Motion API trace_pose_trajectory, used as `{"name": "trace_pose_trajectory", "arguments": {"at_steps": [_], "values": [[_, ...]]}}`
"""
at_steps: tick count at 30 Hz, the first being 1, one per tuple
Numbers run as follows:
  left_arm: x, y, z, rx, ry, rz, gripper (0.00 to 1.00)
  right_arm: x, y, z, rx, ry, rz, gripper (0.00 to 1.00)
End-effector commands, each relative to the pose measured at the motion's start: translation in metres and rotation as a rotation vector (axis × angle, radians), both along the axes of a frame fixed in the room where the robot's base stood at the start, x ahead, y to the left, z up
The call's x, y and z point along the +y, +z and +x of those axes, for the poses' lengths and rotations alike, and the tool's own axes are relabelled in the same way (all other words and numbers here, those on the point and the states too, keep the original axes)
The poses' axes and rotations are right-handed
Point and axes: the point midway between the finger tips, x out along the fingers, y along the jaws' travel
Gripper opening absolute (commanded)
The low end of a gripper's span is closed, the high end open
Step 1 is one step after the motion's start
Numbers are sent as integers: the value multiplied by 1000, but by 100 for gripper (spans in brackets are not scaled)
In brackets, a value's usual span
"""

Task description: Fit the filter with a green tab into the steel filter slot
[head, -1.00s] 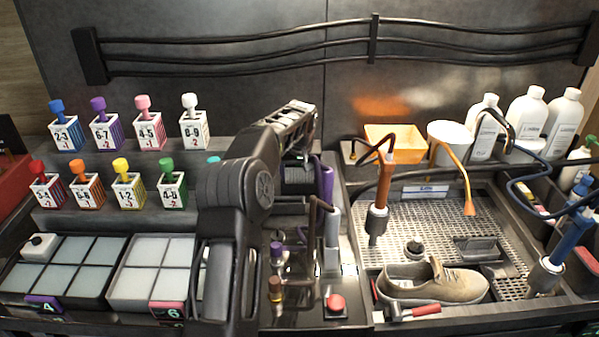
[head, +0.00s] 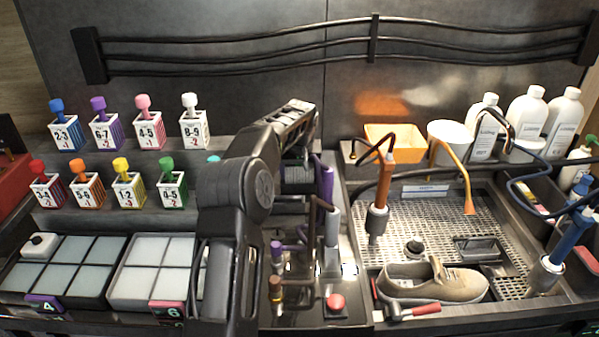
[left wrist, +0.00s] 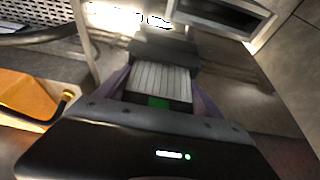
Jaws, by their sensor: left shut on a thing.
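The filter (left wrist: 160,80) has a pale, ribbed face and a green tab (left wrist: 158,102) at its near end. My left gripper (left wrist: 157,90) is shut on it, with a purple finger on each side. A dark block lies just beyond the filter's far end in the left wrist view; I cannot tell whether they touch. A metal-framed dark opening (left wrist: 228,12) lies farther off at the upper right; I cannot tell for sure that it is the steel slot. In the head view, my arm mostly hides the filter, and a purple finger (head: 325,182) shows. My right gripper is not in view.
A grey upright tube (head: 333,228) and a red button (head: 336,302) stand close below the gripper. A sneaker (head: 432,282) lies in the perforated sink at right. An orange bin (head: 393,142) and white bottles (head: 528,112) stand behind. Numbered dispensers (head: 128,188) stand at left.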

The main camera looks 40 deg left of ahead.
Motion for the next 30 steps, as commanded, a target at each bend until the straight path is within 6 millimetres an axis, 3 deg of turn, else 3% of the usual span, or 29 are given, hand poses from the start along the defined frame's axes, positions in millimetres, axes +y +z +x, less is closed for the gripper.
{"name": "trace_pose_trajectory", "arguments": {"at_steps": [30], "values": [[0, 44, 0, -1, 0, 1, 41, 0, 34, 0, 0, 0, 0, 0]]}}
